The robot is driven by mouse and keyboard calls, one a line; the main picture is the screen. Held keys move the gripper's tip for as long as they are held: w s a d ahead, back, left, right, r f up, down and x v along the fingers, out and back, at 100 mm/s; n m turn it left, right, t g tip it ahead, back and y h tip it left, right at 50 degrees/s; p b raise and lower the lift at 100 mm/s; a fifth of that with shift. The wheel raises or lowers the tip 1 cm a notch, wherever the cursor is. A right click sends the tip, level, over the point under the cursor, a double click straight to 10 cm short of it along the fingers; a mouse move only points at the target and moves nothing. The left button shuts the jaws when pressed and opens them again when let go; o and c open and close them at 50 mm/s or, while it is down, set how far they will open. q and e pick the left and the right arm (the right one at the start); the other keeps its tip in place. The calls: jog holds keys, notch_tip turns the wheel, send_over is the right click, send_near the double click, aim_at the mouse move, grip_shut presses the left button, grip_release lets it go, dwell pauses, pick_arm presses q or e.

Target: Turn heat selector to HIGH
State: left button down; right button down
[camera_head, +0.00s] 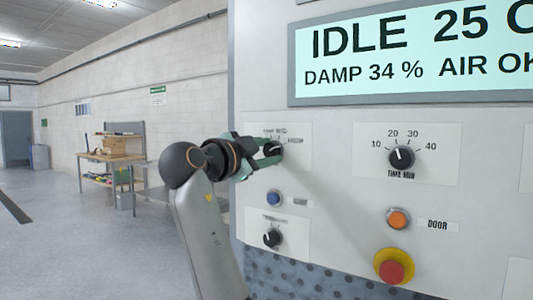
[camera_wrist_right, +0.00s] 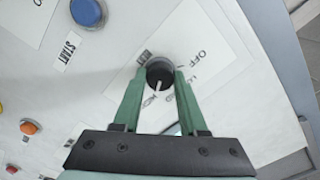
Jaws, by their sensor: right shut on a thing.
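The heat selector is a black knob (camera_head: 274,149) with a white pointer, on a white label plate at the upper left of the machine's panel. It also shows in the right wrist view (camera_wrist_right: 160,70). My right gripper (camera_wrist_right: 159,77) has its green fingers on either side of the knob, shut on it. In the right wrist view the white pointer points down, away from the printed OFF. The other position labels are too small or partly covered to read surely. My right gripper also shows in the head view (camera_head: 271,151). My left gripper is not in view.
Below the held knob are a blue START button (camera_head: 274,198) and another black knob (camera_head: 271,238). To the right are a timer dial (camera_head: 401,157), an orange DOOR button (camera_head: 398,219) and a red button (camera_head: 391,271) on yellow. The display (camera_head: 420,55) reads IDLE.

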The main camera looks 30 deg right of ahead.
dwell(0.3)
jog(key=shift+c, duration=2.2)
grip_release()
jog(key=shift+a, duration=0.1)
jog(key=shift+s+a, duration=0.15)
jog(key=shift+a, duration=0.15)
jog(key=b+v, duration=0.2)
jog(key=v, duration=0.9)
jog(key=shift+s+a+b, duration=0.2)
jog(key=shift+a+b, duration=0.1)
jog(key=shift+b, duration=0.05)
